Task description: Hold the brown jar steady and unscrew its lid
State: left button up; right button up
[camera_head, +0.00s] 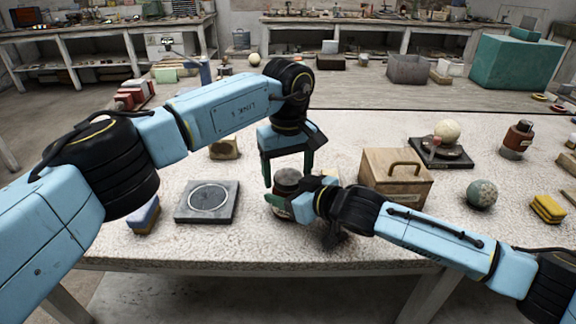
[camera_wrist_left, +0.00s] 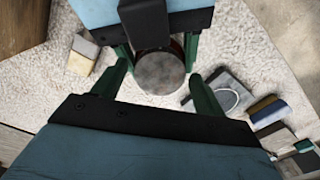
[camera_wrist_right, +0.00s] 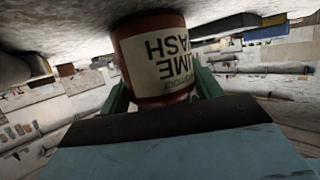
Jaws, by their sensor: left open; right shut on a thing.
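The brown jar (camera_wrist_right: 150,92) fills the middle of the right wrist view, with a cream label reading "LIME WASH" upside down. My right gripper (camera_wrist_right: 162,88) is shut around its body from the side. In the head view the jar stands near the table's front edge, its body mostly hidden by my right gripper. Its round dark grey lid (camera_head: 287,176) is on top and also shows in the left wrist view (camera_wrist_left: 159,72). My left gripper (camera_head: 288,168) points down from above with open fingers, one on either side of the lid and apart from it.
A grey slab with a ring (camera_head: 207,202) lies left of the jar. A wooden box with a handle (camera_head: 395,180) stands to the right. Farther right are a speckled sphere (camera_head: 482,194), a yellow sponge-like block (camera_head: 548,208) and another reddish-brown jar (camera_head: 516,140). A small tan block (camera_head: 224,148) lies behind.

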pick_arm(q)
jog(key=shift+c, duration=0.4)
jog(key=c, duration=0.9)
jog(key=n, duration=0.7)
jog(key=shift+n, duration=0.3)
jog(key=n, duration=0.6)
jog(key=o, duration=1)
jog(key=shift+o, duration=0.2)
jog(key=shift+r, duration=0.1)
